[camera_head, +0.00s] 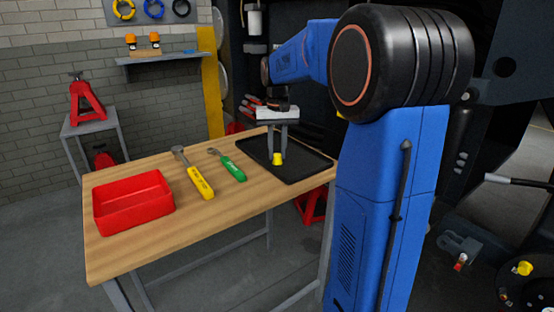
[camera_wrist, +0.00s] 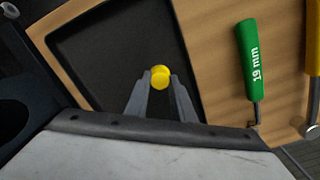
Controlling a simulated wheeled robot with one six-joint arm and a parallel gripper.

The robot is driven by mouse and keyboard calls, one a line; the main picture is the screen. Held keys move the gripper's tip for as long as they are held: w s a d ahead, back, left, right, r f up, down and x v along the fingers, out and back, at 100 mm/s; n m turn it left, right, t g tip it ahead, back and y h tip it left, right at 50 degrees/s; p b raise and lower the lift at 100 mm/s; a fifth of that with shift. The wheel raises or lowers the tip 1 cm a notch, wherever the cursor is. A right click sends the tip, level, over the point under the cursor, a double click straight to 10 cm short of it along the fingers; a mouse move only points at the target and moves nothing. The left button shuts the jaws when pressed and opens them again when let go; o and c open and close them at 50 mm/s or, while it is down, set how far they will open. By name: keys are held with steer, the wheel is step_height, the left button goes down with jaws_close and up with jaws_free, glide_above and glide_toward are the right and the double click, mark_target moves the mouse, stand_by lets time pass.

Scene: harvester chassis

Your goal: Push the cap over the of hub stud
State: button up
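The yellow cap (camera_head: 277,159) is between the tips of my gripper (camera_head: 277,153), over the black tray (camera_head: 305,170). In the wrist view the cap (camera_wrist: 160,77) shows at the fingertips (camera_wrist: 161,88), with a finger against each side. Whether the cap still touches the tray cannot be told. A dark round hub (camera_head: 510,290) is partly in view at the lower right of the head view, with a yellow piece (camera_head: 525,268) on it. Its studs are too small and cut off to make out clearly.
On the wooden table (camera_head: 225,215) are a red bin (camera_head: 133,222), a yellow-handled tool (camera_head: 199,182) and a green-handled tool (camera_head: 232,168) marked 19 mm. A metal bracket (camera_head: 461,243) and dark chassis parts stand at the right.

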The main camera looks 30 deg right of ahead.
mark_target(278, 154)
steer(key=shift+r, duration=3)
steer(key=shift+c, duration=0.2)
steer(key=shift+d, duration=0.1)
